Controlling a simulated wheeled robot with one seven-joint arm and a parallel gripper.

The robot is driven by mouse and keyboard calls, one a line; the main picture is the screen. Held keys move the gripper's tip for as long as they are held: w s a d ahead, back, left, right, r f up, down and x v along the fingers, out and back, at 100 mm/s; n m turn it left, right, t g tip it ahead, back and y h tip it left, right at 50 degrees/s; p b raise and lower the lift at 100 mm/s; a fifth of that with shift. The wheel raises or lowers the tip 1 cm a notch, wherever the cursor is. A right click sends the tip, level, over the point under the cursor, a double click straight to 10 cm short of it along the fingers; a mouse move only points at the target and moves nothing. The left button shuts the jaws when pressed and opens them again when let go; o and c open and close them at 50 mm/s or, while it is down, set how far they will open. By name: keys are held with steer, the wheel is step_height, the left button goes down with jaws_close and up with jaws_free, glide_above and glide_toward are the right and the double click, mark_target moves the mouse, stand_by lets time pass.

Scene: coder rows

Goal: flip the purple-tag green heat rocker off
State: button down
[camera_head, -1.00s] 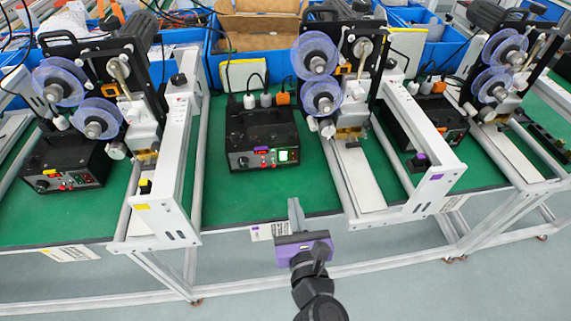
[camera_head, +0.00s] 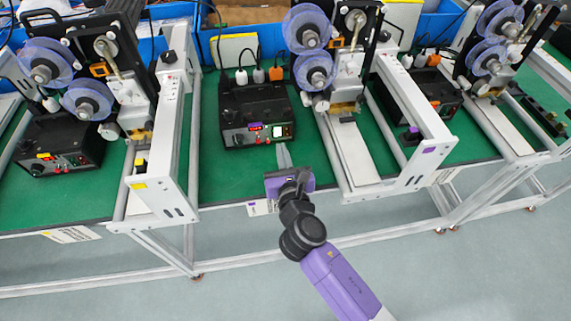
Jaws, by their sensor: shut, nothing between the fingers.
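The purple-tag control box (camera_head: 262,104) is black and stands on the green mat in the middle. A small purple tag shows on its front panel, above a red display or switch. The green heat rocker (camera_head: 279,131) is the bright lit patch at the right of that panel. My gripper (camera_head: 284,150) is shut and empty. Its fingertips point at the box from the front, just below the green rocker in the picture. I cannot tell whether they touch it; they look a little apart. The rocker is not covered.
A white coder frame (camera_head: 410,130) with a purple tag stands right of the box, and a yellow-tag frame (camera_head: 160,170) stands left. Another black box (camera_head: 60,145) with a yellow tag is at far left. Green mat lies bare around my gripper.

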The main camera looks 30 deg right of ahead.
mark_target(278, 132)
steer(key=shift+w+d+r, duration=0.15)
steer(key=shift+w+d, duration=0.1)
steer(key=shift+w, duration=0.55)
steer(key=shift+w+d+r, duration=0.15)
steer(key=shift+w+d, duration=0.1)
steer(key=shift+w, duration=0.55)
steer(key=shift+w+d+r+p, duration=0.1)
steer(key=shift+w+r+p, duration=0.3)
steer(key=shift+p, duration=0.45)
steer(key=shift+s+f, duration=0.1)
steer(key=shift+f, duration=0.1)
steer(key=shift+s, duration=0.1)
